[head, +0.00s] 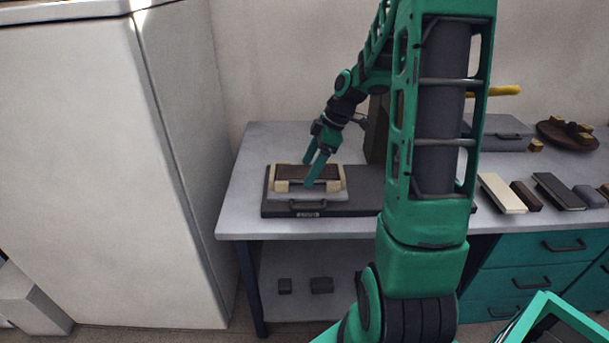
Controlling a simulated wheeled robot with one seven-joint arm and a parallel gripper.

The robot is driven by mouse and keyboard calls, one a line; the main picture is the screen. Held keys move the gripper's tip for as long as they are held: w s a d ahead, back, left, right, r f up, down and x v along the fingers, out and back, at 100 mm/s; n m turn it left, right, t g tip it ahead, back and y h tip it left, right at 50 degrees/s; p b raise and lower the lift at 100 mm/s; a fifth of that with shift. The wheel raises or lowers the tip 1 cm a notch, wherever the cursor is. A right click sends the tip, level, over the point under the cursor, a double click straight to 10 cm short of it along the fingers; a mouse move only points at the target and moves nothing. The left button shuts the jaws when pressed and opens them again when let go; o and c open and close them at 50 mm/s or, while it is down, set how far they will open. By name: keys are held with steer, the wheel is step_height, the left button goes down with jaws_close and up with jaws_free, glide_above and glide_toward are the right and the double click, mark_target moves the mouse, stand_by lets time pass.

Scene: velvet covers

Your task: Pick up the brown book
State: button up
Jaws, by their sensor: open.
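A dark brown, flat, book-like thing (293,172) lies on cream and light grey pieces on top of a dark grey case (360,203), at the left of the table in the head view. My gripper (308,172) points down over it with its two green fingers apart. The nearer finger covers part of the brown thing. I cannot tell whether the fingers touch it. A second, smaller brown block (526,195) lies further right on the table, beside a cream book (501,193).
A dark book (558,191), a grey case (497,133) and a round brown tray (566,135) are at the right of the table (250,150). A tall white cabinet (95,160) stands left. My arm hides the table's middle.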

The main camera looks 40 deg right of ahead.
steer(key=c, duration=1.3)
steer(key=shift+o, duration=0.2)
steer(key=shift+r, duration=0.15)
